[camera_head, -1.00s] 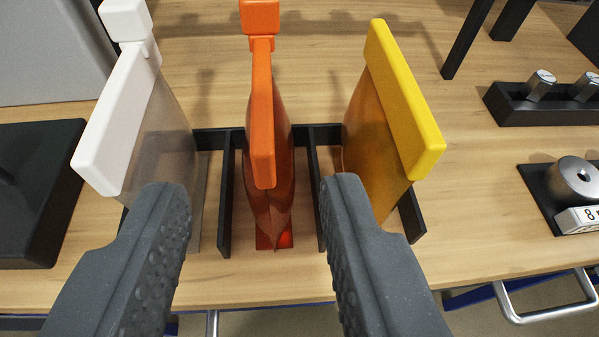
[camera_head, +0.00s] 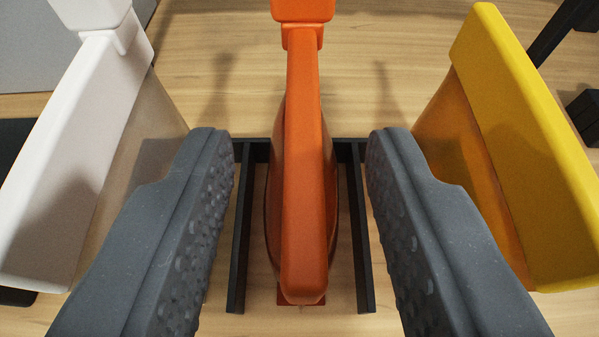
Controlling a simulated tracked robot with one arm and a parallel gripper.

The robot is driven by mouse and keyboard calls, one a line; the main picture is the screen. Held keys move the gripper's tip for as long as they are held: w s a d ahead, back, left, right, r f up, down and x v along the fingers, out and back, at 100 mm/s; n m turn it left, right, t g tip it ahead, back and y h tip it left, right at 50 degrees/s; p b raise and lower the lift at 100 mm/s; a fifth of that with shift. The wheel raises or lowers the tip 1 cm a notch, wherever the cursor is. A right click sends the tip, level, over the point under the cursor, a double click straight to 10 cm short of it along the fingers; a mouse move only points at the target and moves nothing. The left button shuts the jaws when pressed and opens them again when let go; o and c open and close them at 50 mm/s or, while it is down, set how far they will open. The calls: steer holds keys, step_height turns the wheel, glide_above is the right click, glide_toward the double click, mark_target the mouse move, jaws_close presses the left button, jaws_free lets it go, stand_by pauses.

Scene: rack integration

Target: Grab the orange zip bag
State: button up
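The orange zip bag (camera_head: 302,170) stands upright in the middle slot of a black rack (camera_head: 362,240), with its thick orange bar on top running away from me. A small orange block (camera_head: 302,10) sits at the bar's far end. My gripper (camera_head: 300,150) is open. One grey finger is on each side of the orange bag, with a visible gap on both sides. Neither finger appears to touch the bag. The bag's lower body is mostly hidden under its bar.
A white-topped bag (camera_head: 75,150) stands close outside my left finger, and a yellow-topped bag (camera_head: 525,140) close outside my right finger. The rack rests on a wooden table (camera_head: 400,60). A black post (camera_head: 560,30) is at the far right.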

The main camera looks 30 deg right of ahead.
steer(key=shift+p+x, duration=0.3)
steer(key=shift+x, duration=1.9)
steer(key=shift+f, duration=0.15)
steer(key=shift+a, duration=0.1)
jaws_close()
